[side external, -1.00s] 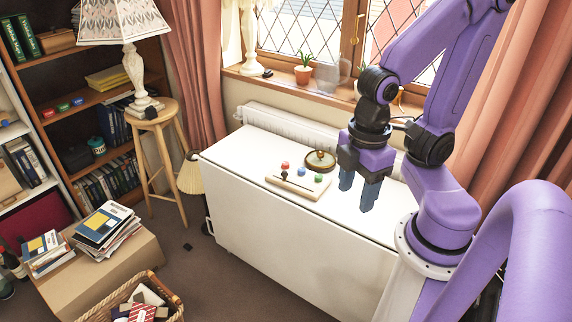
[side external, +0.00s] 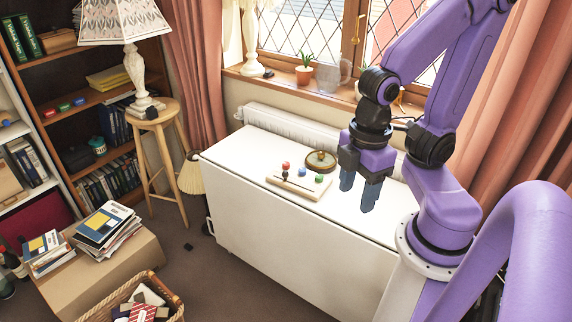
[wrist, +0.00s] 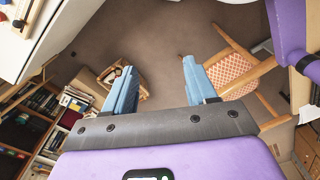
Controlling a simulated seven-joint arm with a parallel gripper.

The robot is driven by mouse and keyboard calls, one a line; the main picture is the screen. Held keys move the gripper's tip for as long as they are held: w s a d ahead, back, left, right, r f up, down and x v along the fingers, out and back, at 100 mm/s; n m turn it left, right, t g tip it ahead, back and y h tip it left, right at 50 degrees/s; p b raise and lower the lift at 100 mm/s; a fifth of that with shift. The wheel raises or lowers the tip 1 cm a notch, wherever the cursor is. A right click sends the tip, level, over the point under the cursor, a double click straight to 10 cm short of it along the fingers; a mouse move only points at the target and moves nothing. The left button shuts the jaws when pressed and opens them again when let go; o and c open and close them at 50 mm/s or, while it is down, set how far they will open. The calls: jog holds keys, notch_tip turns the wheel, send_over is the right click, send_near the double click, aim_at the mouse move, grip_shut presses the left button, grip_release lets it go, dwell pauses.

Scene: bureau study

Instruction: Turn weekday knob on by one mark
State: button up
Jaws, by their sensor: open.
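A round brass-coloured piece with a small knob on top (side external: 320,160) sits on the white cabinet top (side external: 240,148). I cannot read any marks on it, and cannot tell for certain that it is the weekday knob. My gripper (side external: 357,198) is open and empty, pointing down above the right part of the top, right of both things. In the wrist view my gripper (wrist: 159,64) has nothing between its fingers; part of the board shows at the upper left corner.
The white cabinet top is clear to the left. A radiator (side external: 290,127) runs behind it under the sill, which holds a potted plant (side external: 304,72) and a glass jug (side external: 333,75). A stool with a lamp (side external: 134,70) stands left. A chair (wrist: 235,72) shows below my gripper.

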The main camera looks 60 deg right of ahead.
dwell(0.3)
jog(key=w+d+f+m, duration=0.1)
jog(key=w+d+m, duration=0.15)
jog(key=w, duration=1.25)
jog(key=w+d+f+m, duration=0.15)
jog(key=w+m, duration=0.25)
jog(key=w, duration=1.1)
jog(key=m, duration=0.6)
send_over(286, 163)
notch_tip(286, 163, down, 11)
jog(key=shift+n, duration=0.25)
notch_tip(286, 163, down, 17)
